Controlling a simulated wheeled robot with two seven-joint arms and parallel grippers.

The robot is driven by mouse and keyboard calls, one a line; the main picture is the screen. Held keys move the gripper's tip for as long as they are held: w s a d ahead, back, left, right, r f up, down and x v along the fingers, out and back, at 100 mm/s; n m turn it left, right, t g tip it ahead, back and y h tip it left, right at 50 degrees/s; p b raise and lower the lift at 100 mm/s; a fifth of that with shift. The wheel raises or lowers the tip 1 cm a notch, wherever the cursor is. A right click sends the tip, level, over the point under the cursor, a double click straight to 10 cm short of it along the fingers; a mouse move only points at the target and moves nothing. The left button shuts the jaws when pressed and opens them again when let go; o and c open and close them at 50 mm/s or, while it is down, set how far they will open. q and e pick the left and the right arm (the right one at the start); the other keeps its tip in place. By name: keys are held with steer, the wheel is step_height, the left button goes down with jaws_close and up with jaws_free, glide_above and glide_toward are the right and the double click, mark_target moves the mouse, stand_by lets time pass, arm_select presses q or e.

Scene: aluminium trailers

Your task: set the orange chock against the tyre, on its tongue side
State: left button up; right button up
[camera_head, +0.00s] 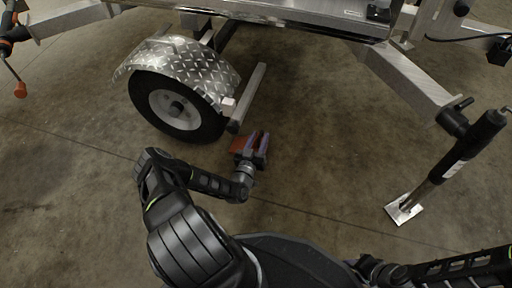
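The tyre (147,117) stands on the floor under a diamond-plate fender, left of centre. The orange chock (239,145) is to the right of the tyre, on the tongue side, with a gap of floor between them. My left gripper (258,138) is at the chock, pointing away from me, with its fingers apart. Orange shows between the fingers and left of them. The fingers hide part of the chock, and I cannot tell whether they press on it or whether it touches the floor. My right arm (450,270) shows at the lower right; its gripper is out of view.
A metal post (247,97) hangs below the trailer close to the right of the tyre. The tongue beam (410,80) runs to the right, with a jack (460,150) standing on a foot plate (404,209). The floor between chock and jack is clear.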

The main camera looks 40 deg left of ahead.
arm_select(q)
steer(key=shift+w+a, duration=0.1)
steer(key=shift+w, duration=0.15)
steer(key=shift+c, duration=0.6)
jaws_close()
stand_by(0.8)
